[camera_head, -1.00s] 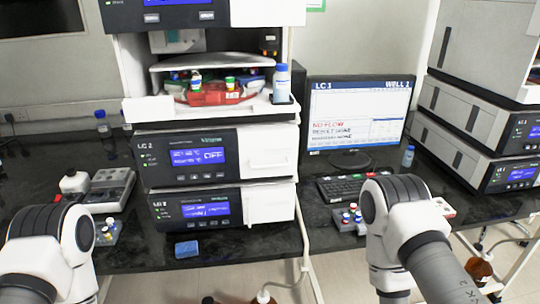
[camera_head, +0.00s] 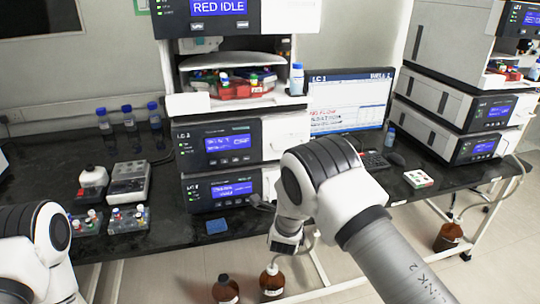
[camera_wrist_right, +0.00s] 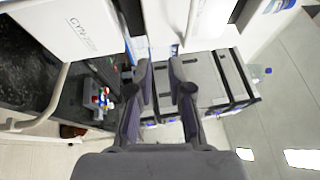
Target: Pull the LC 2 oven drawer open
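The LC 2 stack stands in the middle of the head view. Its upper dark-fronted unit (camera_head: 220,163) has a lit blue screen and a white panel (camera_head: 285,137) on its right, which looks closed. A similar unit (camera_head: 203,205) sits below, its right part hidden by my right arm. I cannot tell for sure which front is the oven drawer. My right arm reaches in front of the stack's lower right. My right gripper (camera_wrist_right: 162,66) is open and empty in the right wrist view, near white equipment fronts. My left arm shows at lower left; its gripper is out of view.
A monitor (camera_head: 350,98) stands right of the stack, with another instrument stack (camera_head: 450,110) beyond. Vial racks (camera_head: 128,219) and blue-capped bottles (camera_head: 130,118) are on the left bench. Brown bottles (camera_head: 272,282) stand on the floor below. A blue sponge (camera_head: 216,226) lies near the bench edge.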

